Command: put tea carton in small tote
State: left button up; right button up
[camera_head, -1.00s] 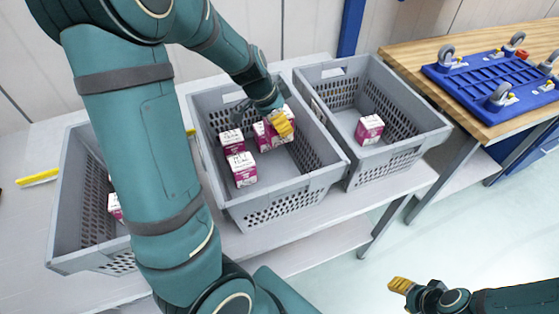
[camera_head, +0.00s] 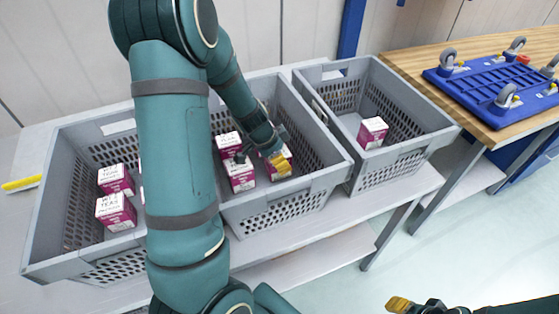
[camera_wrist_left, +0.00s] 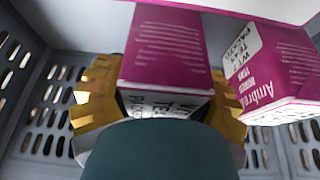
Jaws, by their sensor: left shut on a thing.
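In the left wrist view, the held carton (camera_wrist_left: 166,50) sits between the yellow fingers (camera_wrist_left: 160,105). Another carton (camera_wrist_left: 275,70) stands close to its right there. In the head view, two more cartons (camera_head: 240,176) (camera_head: 228,143) stand left of the gripper in the same tote. The right grey tote (camera_head: 400,160) holds one carton (camera_head: 372,132). My right gripper (camera_head: 398,304) is at the bottom edge, its opening unclear.
A wooden table (camera_head: 480,125) with a blue wheeled dolly (camera_head: 495,80) stands at the right. The right tote has free floor around its carton.

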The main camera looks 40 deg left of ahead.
pick_arm(q)
jog(key=shift+r, duration=0.1)
jog(key=shift+f, duration=0.25)
jog(key=o, duration=1.4)
jog(key=shift+r, duration=0.1)
jog(key=shift+c, duration=0.2)
